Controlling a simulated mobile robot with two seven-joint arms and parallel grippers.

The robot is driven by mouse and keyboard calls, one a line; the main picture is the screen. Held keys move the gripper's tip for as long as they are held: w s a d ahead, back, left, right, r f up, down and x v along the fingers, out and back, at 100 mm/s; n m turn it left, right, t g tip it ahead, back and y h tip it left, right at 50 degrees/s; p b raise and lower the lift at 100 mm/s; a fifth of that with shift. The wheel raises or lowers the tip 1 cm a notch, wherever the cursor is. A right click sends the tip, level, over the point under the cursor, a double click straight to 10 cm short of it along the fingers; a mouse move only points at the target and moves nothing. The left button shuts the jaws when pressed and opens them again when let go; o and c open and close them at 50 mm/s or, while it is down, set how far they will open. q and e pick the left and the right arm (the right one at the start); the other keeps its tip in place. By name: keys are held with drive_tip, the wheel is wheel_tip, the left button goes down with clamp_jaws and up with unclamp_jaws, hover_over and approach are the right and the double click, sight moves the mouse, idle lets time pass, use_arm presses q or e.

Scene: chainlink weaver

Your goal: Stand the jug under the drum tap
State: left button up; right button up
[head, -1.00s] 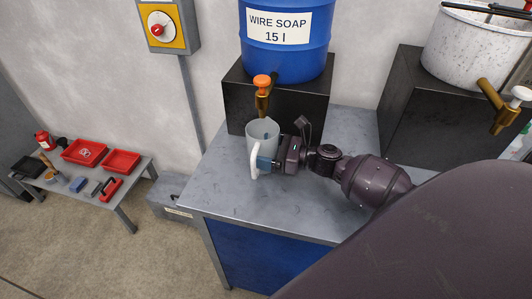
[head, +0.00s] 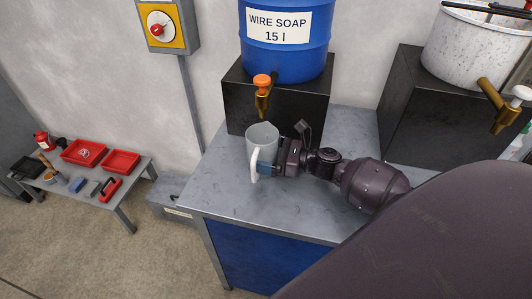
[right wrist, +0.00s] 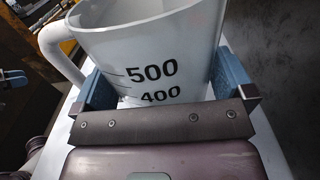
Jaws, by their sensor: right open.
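The white jug (head: 262,145) stands upright on the grey bench top, with its open mouth up and its handle towards the front. The tap (head: 262,95), brass with an orange knob, juts from the blue drum (head: 285,62) just above and behind the jug's mouth in the head view. I cannot tell whether the spout is exactly over the mouth. My right gripper (head: 268,168) is open, low around the jug from the right. In the right wrist view, the blue fingers lie on either side of the jug (right wrist: 150,55), which shows 500 and 400 marks. My left gripper is out of view.
The drum stands on a black block (head: 290,105) at the back of the bench (head: 225,185). A speckled pot (head: 470,50) with another brass tap stands on a second block at right. A low table (head: 100,198) with red trays is at left. Front-left bench top is clear.

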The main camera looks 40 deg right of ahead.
drive_tip(key=v, duration=1.2)
drive_tip(key=shift+b, duration=0.3)
drive_tip(key=shift+a, duration=0.1)
